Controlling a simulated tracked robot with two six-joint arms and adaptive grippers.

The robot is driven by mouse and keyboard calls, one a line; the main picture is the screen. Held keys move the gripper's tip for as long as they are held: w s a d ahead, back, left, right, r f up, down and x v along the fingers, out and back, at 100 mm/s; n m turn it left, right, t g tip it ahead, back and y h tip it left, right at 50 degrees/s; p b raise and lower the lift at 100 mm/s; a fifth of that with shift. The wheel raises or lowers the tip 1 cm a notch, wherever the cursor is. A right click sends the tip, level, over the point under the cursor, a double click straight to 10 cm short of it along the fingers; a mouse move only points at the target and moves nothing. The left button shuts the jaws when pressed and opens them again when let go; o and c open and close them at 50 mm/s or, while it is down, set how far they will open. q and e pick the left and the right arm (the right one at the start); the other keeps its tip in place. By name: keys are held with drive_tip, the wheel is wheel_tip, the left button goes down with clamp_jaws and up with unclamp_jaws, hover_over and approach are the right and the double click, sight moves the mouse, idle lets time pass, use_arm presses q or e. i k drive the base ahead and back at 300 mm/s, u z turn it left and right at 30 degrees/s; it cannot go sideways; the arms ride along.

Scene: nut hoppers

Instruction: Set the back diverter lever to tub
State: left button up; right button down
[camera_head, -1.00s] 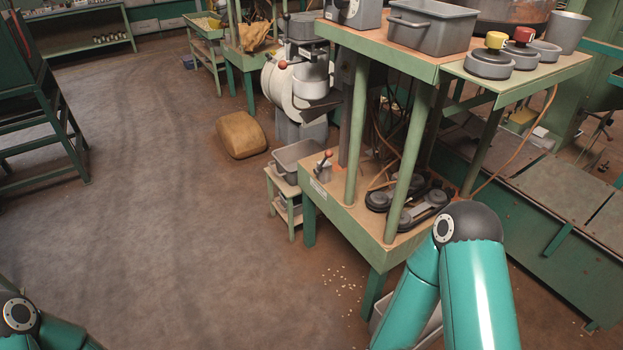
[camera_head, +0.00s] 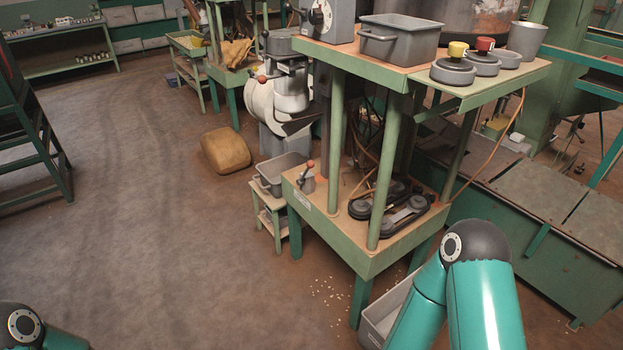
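A small lever with an orange-red knob (camera_head: 310,163) stands on a grey base at the left end of the green stand's lower shelf. Its stem looks close to upright. Another red knob (camera_head: 261,79) shows on the pale round machine behind, and a further knob (camera_head: 265,34) is above it. I cannot tell which is the back diverter lever, nor read any lever setting. A grey tub (camera_head: 268,183) sits on a low side table left of the stand. Neither gripper is in view; only upper parts of both my arms show at the bottom corners.
The green stand (camera_head: 374,242) carries belts and pulleys below, and a grey bin (camera_head: 400,42) and lidded pots on top. A tan sack (camera_head: 226,150) lies on the floor. Another tub (camera_head: 382,312) is underneath the stand. Left floor is open; pale bits are scattered nearby.

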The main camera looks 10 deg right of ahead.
sight(310, 165)
drive_tip(key=i, duration=0.9)
drive_tip(key=u, duration=0.2)
drive_tip(key=k, duration=0.9)
drive_tip(key=z, duration=0.2)
drive_tip(key=i, duration=0.9)
drive_tip(key=u, duration=0.05)
